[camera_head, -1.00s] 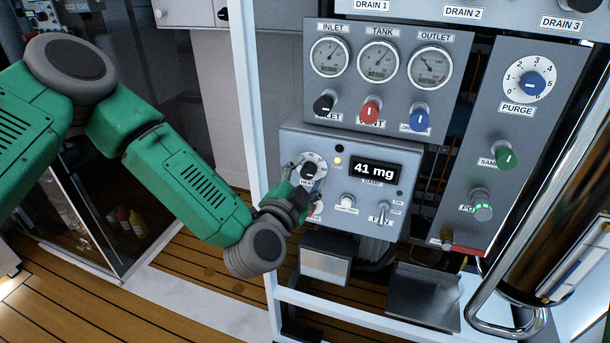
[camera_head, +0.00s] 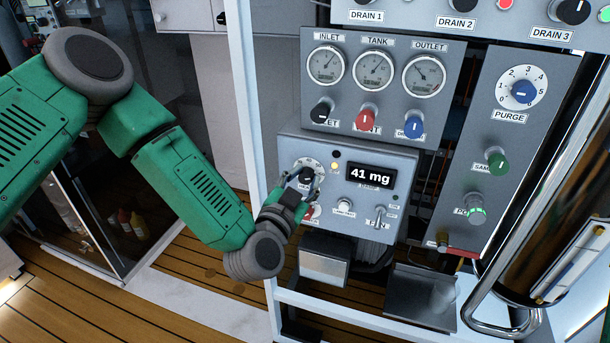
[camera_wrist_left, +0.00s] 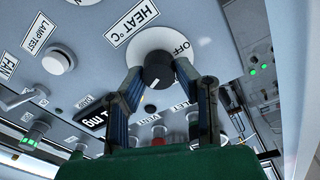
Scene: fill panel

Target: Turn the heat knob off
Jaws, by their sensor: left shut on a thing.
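The heat knob (camera_wrist_left: 158,72) is a black knob on a white round dial on the lower grey panel. The left wrist view shows the "HEAT °C" label (camera_wrist_left: 132,22) and the word "OFF" on the dial. The white mark on the knob points away from "OFF". My left gripper (camera_wrist_left: 157,78) has a finger on each side of the knob and is shut on it. In the head view my left gripper (camera_head: 303,182) reaches the knob from below left and partly hides the dial (camera_head: 308,163). My right gripper is out of view.
Right of the knob are a "41 mg" display (camera_head: 371,175), a white lamp-test button (camera_head: 344,207) and a fan switch (camera_head: 378,216). Gauges and black, red and blue knobs sit above. A white frame post (camera_head: 246,110) stands close to my left arm.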

